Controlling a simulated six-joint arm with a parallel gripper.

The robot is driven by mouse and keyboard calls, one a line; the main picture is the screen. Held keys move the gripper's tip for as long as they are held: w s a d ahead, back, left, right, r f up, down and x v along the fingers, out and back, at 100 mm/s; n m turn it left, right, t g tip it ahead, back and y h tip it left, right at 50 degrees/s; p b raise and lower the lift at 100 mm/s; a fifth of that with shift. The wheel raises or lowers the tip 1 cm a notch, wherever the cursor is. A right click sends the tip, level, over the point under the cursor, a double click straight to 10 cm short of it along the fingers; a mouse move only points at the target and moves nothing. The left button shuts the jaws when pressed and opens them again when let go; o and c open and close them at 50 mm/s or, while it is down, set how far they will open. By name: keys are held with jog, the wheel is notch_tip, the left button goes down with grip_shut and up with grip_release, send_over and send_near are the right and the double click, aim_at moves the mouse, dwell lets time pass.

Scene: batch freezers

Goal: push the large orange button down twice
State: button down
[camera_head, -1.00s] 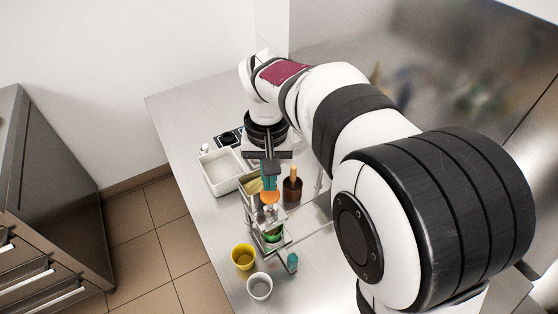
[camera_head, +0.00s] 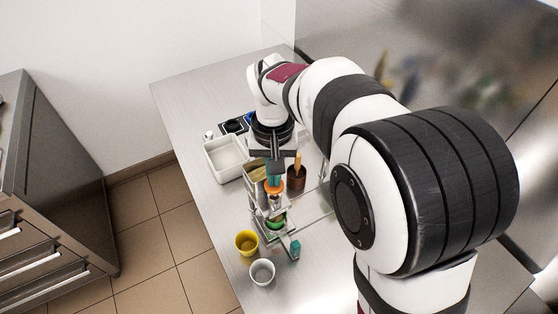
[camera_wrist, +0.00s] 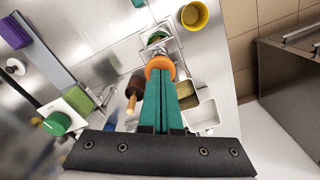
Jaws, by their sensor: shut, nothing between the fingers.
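The large orange button (camera_head: 274,188) sits on top of a small metal stand with clear parts, above a green item (camera_head: 276,222). My gripper (camera_head: 274,181) points down with its teal fingers shut and empty. Its fingertips are right at the top of the button and appear to touch it. In the wrist view the button (camera_wrist: 160,63) shows just beyond the fingertips of my gripper (camera_wrist: 159,72), which cover part of it. How far the button is pressed is hard to tell.
A yellow cup (camera_head: 247,242) and a grey-white cup (camera_head: 262,272) stand near the front. A white tray (camera_head: 211,157) is at the left. A brown pot (camera_head: 296,182) with a wooden handle is right of the stand. A teal-tipped lever (camera_head: 295,249) sticks out in front.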

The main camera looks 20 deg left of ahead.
jog(key=shift+f, duration=0.45)
dwell(0.3)
jog(key=shift+r, duration=1.9)
notch_tip(320, 180, up, 5)
